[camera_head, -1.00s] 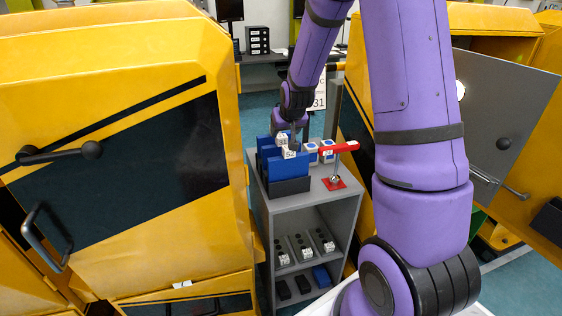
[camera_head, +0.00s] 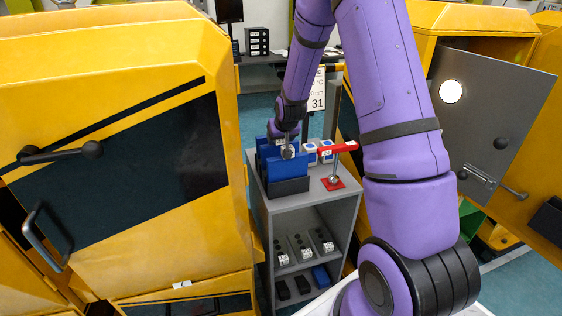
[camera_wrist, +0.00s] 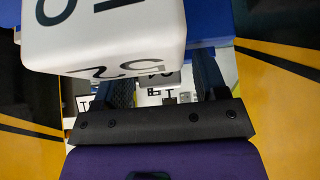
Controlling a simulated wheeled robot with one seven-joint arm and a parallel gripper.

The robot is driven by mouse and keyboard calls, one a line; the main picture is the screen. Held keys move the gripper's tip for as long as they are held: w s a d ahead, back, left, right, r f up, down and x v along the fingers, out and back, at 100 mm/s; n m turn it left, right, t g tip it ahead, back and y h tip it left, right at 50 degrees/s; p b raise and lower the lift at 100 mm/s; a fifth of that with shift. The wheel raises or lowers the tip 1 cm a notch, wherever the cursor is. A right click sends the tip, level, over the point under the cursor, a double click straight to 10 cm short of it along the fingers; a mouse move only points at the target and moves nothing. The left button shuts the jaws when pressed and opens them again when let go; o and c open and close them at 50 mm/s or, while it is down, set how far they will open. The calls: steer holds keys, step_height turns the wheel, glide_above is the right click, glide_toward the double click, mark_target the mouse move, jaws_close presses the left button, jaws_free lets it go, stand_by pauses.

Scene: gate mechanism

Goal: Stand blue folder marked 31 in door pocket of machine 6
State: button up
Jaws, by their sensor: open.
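Blue folders (camera_head: 287,166) with white block tabs stand in a dark holder on top of a grey shelf unit. My gripper (camera_head: 288,144) is over them, open, and hides part of the tabs. In the wrist view a large white tab (camera_wrist: 105,35) with black digits is close to the camera, on a blue folder (camera_wrist: 209,20). Between the open fingers (camera_wrist: 163,85) a smaller white label shows farther away. I cannot tell which folder is marked 31.
A red-topped lever (camera_head: 337,148) and white-and-blue blocks (camera_head: 311,151) stand right of the folders. The grey shelf unit (camera_head: 337,202) holds small items below. A yellow machine (camera_head: 150,235) stands close on the left. A grey open door panel (camera_head: 490,110) is on the right.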

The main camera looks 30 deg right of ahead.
steer(key=shift+s+a+f, duration=0.1)
steer(key=shift+s+f, duration=0.4)
steer(key=shift+f, duration=0.3)
steer(key=c, duration=1.2)
steer(key=shift+w+r, duration=0.2)
steer(key=shift+r, duration=0.3)
step_height(320, 180, up, 2)
steer(key=shift+w+r, duration=0.15)
steer(key=shift+r, duration=0.1)
step_height(320, 180, up, 9)
steer(key=shift+s+a+r, duration=0.15)
steer(key=shift+s+a, duration=0.2)
steer(key=shift+s, duration=0.9)
steer(key=shift+s+a+r, duration=0.15)
steer(key=shift+s+a, duration=0.2)
steer(key=shift+s, duration=0.95)
steer(key=shift+s+a+r, duration=0.15)
steer(key=shift+s+a, duration=0.2)
steer(key=shift+s, duration=0.9)
steer(key=shift+s+a, duration=0.25)
steer(key=shift+s, duration=0.75)
jaws_close()
